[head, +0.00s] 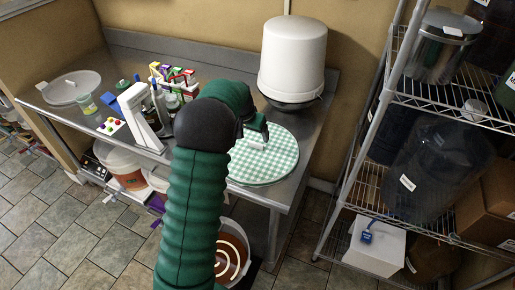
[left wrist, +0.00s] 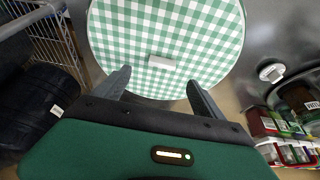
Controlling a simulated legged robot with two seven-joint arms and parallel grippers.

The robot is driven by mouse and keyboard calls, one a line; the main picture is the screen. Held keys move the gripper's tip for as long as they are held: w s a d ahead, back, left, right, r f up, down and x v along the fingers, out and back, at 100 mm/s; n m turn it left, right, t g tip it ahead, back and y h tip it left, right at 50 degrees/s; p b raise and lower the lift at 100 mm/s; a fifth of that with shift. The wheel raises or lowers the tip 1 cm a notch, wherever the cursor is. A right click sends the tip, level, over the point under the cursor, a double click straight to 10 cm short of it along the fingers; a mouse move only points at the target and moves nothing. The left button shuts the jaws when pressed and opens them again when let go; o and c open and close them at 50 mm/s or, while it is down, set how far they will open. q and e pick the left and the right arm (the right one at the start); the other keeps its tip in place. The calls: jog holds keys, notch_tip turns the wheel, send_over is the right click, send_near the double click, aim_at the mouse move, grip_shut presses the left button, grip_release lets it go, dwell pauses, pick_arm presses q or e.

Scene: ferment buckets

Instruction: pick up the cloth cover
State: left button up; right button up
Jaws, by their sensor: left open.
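The cloth cover (head: 279,160) is a round green-and-white checkered disc lying on the metal table, near its front right corner. It also fills the upper middle of the left wrist view (left wrist: 205,28). A small white tab (left wrist: 162,62) sits on the cover. My left gripper (head: 258,136) is over the cover in the head view, and my arm hides the cover's left side. In the left wrist view the gripper's two fingers (left wrist: 158,77) are apart, with the tab just beyond and between their tips. Nothing is held between them. My right gripper is not in view.
A white bucket (head: 292,58) stands behind the cover. Cartons and bottles (head: 173,82) and a white stand (head: 137,115) are left of my arm. A wire shelf (head: 400,95) with containers rises at the right. Buckets (head: 126,170) sit below the table.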

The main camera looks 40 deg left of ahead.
aim_at(256, 144)
pick_arm(q)
jog(key=x, duration=0.6)
jog(key=a+p+x, duration=0.1)
jog(key=x, duration=0.2)
jog(key=shift+s+a, duration=0.1)
jog(key=shift+s, duration=0.05)
jog(key=shift+w+f, duration=0.2)
jog(key=shift+f, duration=0.05)
jog(key=shift+d+r, duration=0.1)
jog(key=shift+d, duration=0.35)
jog(key=shift+c, duration=1.9)
jog(key=shift+a, duration=0.2)
jog(key=c, duration=1.1)
jog(key=shift+c, duration=0.2)
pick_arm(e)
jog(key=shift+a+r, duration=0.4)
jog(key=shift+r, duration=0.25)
